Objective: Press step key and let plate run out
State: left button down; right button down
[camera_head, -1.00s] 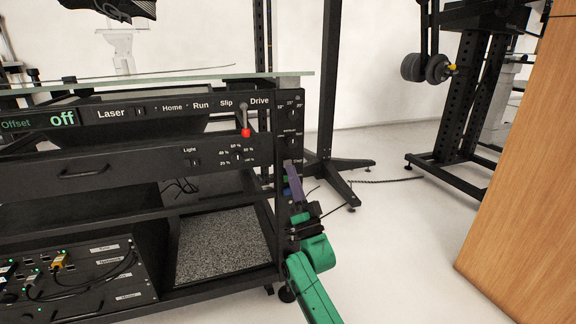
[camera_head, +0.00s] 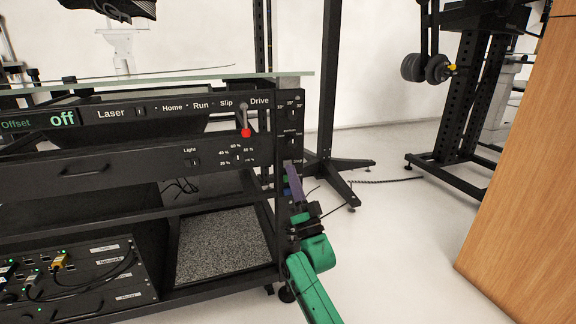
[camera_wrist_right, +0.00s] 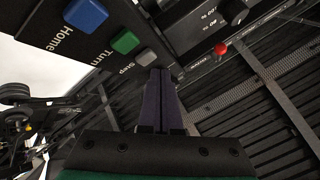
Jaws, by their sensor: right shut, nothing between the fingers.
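The grey key (camera_wrist_right: 147,57) is the end one of a row in the right wrist view, with a label beside it that seems to read Step. My right gripper (camera_wrist_right: 161,72) is shut and empty, its purple fingertips right next to the grey key. I cannot tell whether they touch it. In the head view the right gripper (camera_head: 291,168) is at the right end of the black console, and the key is hidden there. A glass top (camera_head: 200,76) lies above the console; I cannot tell whether it is the plate. My left gripper is not in view.
A green key (camera_wrist_right: 125,42) and a blue key (camera_wrist_right: 86,14) labelled Home sit beside the grey one. A red-tipped lever (camera_head: 245,132) hangs on the console front. A wooden panel (camera_head: 525,170) stands at the right. The floor between is mostly clear.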

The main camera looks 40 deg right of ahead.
dwell(0.5)
jog(key=shift+w+d, duration=0.15)
jog(key=shift+w, duration=0.25)
